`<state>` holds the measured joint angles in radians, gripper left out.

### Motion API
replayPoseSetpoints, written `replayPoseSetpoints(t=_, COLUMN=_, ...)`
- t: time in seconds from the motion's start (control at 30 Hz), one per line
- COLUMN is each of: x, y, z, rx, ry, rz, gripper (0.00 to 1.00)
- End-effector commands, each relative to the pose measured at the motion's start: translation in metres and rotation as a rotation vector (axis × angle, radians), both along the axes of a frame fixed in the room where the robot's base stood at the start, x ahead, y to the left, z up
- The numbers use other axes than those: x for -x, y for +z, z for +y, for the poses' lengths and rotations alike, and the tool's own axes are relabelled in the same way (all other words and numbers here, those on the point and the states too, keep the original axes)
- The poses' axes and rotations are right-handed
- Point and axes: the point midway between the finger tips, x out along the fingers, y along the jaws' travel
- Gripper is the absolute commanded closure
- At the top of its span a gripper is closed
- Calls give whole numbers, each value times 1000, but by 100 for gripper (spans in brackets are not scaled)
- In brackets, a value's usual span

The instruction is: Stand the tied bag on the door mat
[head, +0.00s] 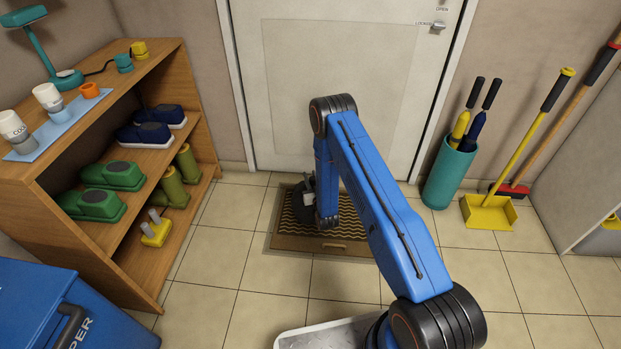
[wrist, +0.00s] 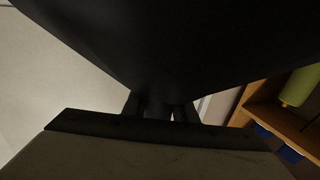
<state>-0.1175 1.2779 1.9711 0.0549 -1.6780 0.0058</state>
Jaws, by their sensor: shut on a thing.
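The tied bag (head: 303,207) is a dark bundle over the left part of the door mat, partly hidden behind my arm. The door mat (head: 320,244) is brown with a black wavy field and lies in front of the white door. My gripper (wrist: 158,108) is shut on the bag's neck. In the wrist view the black bag (wrist: 165,45) fills the upper middle. In the head view my arm hides most of the gripper. I cannot tell whether the bag's base touches the mat.
A wooden shelf (head: 115,235) with shoes stands left, with a blue bin (head: 60,305) in front. A teal holder (head: 450,175) with umbrellas, a yellow dustpan (head: 488,212) and a broom (head: 508,190) stand right. The door (head: 340,70) is shut behind the mat. Tiles right of the mat are clear.

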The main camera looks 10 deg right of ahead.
Motion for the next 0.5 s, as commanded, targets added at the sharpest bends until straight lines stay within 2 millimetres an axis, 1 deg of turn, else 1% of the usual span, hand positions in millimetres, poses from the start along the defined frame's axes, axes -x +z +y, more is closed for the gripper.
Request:
replayPoseSetpoints(t=0.17, x=0, y=-2, z=0, rx=0, ry=0, rz=-2, gripper=100)
replayPoseSetpoints(t=0.2, x=0, y=-3, z=0, rx=0, ry=0, rz=1, gripper=68)
replayPoseSetpoints(t=0.23, x=0, y=-2, z=0, rx=0, ry=0, rz=1, gripper=61)
replayPoseSetpoints(t=0.27, x=0, y=-2, z=0, rx=0, ry=0, rz=1, gripper=56)
replayPoseSetpoints(t=0.5, x=0, y=-2, z=0, rx=0, ry=0, rz=0, gripper=56)
